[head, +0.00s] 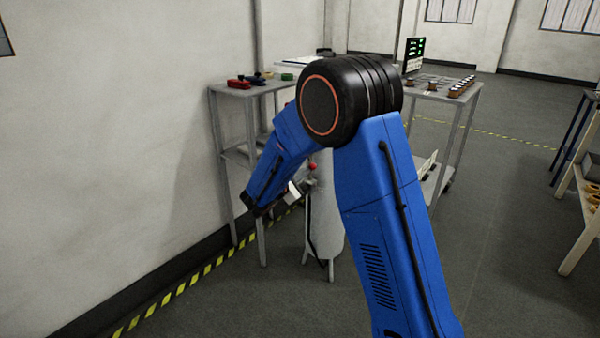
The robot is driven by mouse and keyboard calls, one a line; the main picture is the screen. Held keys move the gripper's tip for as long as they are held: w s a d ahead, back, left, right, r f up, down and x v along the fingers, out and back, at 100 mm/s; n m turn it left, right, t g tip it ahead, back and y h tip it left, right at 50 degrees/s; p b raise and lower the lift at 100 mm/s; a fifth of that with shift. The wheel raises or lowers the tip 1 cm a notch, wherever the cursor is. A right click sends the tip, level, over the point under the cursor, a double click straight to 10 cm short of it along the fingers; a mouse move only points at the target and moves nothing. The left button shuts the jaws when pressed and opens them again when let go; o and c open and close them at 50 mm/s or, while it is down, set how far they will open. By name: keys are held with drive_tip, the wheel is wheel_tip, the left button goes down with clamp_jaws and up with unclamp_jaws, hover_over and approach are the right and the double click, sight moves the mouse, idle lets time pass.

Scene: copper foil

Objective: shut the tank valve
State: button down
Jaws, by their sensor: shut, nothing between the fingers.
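A pale grey upright tank (325,218) stands on short legs on the floor in the middle of the view. A small red valve knob (312,167) shows at its top, and a dark hose runs down its side. My blue arm partly covers the tank's upper right.
A grey metal table (238,92) with red and green items stands behind the tank, against the left wall. A second table (459,102) with small parts and a lit display (414,52) is behind my arm. A wooden bench (572,255) is at right. Open floor lies between.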

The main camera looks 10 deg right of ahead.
sight(314, 168)
drive_tip(key=s+r+n, duration=0.1)
drive_tip(key=s+d+n, duration=0.1)
drive_tip(key=n, duration=0.1)
drive_tip(key=shift+s+d+r+g, duration=0.1)
drive_tip(key=shift+d+r+g, duration=0.2)
drive_tip(key=shift+r+g, duration=0.1)
drive_tip(key=shift+s+d+r+n+g+h, duration=0.15)
drive_tip(key=shift+s+d+r+n, duration=0.2)
drive_tip(key=shift+r+n, duration=0.4)
drive_tip(key=shift+s+d+r+n+g+h, duration=0.1)
drive_tip(key=shift+s+d+r+n, duration=0.1)
drive_tip(key=shift+s+r+n, duration=0.4)
drive_tip(key=shift+s+d+r+n+g+h, duration=0.15)
drive_tip(key=shift+s+d+r+n, duration=0.1)
drive_tip(key=shift+r+n, duration=0.6)
drive_tip(key=shift+r, duration=0.35)
